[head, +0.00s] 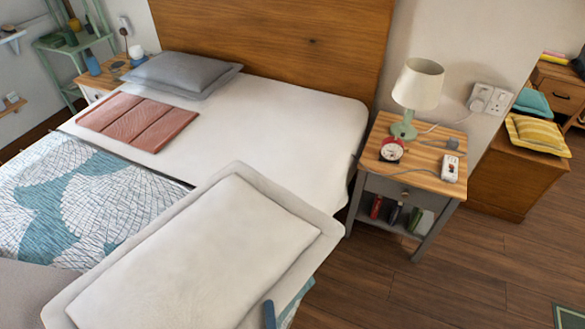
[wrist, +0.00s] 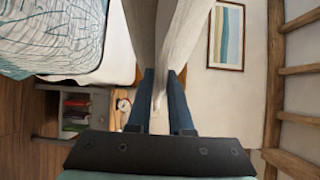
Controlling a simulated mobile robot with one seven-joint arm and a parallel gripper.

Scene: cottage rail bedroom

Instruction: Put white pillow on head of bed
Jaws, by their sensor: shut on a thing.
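The white pillow (head: 200,255) with a pale grey border is large in the foreground of the head view, in front of the lower right part of the bed (head: 290,125). My gripper, with a blue finger (head: 269,314) showing at its lower right edge, is shut on it. In the wrist view the pillow (wrist: 172,35) is seen edge-on between the blue fingers of my gripper (wrist: 163,78). The wooden headboard (head: 270,30) stands at the back. The right side of the mattress by the headboard is bare white sheet.
A nightstand (head: 425,160) with lamp (head: 418,85) and red clock (head: 392,150) stands right of the bed.

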